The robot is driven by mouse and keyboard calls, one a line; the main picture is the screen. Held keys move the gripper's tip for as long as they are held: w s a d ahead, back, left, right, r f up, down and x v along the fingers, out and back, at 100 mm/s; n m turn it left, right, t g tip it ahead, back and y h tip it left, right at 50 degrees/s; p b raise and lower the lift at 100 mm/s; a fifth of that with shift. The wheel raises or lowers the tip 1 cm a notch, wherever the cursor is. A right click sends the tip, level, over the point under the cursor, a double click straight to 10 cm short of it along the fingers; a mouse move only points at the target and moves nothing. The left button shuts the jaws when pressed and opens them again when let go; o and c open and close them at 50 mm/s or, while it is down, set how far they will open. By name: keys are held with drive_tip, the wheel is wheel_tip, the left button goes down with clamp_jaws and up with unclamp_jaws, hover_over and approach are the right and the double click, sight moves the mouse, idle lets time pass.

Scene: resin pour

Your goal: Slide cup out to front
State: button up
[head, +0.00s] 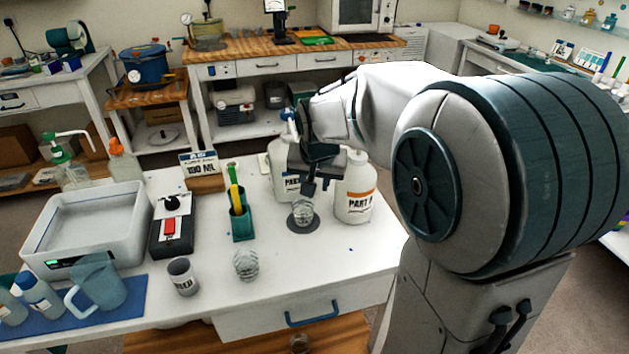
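A clear cup (302,212) stands upright on a dark round pad (303,228) on the white table, in front of two white bottles. My gripper (310,187) points down just above and behind this cup; its dark fingers overlap the rim area in the picture. I cannot tell whether they touch the cup or how far apart they are. A second clear cup (246,265) stands nearer the table's front edge, apart from my gripper.
A teal holder (241,222) with upright sticks stands left of the pad. The table (330,262) is clear in front of the pad.

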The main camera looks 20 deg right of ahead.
sight(312, 209)
drive_tip(key=b+x, duration=0.1)
drive_tip(key=x, duration=1.2)
drive_tip(key=shift+w+f, duration=0.15)
drive_tip(key=shift+f, duration=0.25)
clamp_jaws()
